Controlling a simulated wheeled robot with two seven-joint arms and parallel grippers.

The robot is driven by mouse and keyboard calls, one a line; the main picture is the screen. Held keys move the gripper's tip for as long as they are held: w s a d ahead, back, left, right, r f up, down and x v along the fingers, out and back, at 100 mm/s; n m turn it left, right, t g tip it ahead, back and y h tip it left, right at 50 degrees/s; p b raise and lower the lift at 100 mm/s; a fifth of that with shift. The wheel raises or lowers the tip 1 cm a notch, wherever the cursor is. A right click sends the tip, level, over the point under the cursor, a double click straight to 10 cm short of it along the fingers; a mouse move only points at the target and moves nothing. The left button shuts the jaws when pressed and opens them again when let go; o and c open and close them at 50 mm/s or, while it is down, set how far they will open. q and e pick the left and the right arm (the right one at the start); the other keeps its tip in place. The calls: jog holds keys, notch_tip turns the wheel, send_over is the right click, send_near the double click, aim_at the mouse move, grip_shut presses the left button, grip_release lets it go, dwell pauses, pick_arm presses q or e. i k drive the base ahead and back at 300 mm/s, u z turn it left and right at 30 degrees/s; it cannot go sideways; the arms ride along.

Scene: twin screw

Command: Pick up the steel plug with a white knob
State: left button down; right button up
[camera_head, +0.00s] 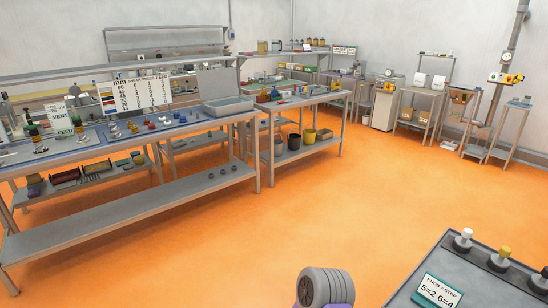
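A steel plug with a white knob (464,238) stands upright near the far left edge of a dark grey tray or bench top (455,262) at the lower right. To its right stands a plug with a yellow knob (502,257). A third plug with a dark knob (540,279) is partly cut off by the right edge. A card (437,292) reading "KNOB = STEP, 5=2 6=4" is in front of them. I see no gripper fingers in this view.
A long two-tier steel workbench (110,214) along the left holds trays, small fittings and a lettered board (135,93). A second bench (300,102) with buckets below stands behind it. More stands line the back right. The orange floor (330,200) between is clear.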

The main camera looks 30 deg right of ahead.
aim_at(464, 241)
jog(key=z, duration=0.35)
jog(key=i, duration=1.7)
jog(key=z, duration=0.95)
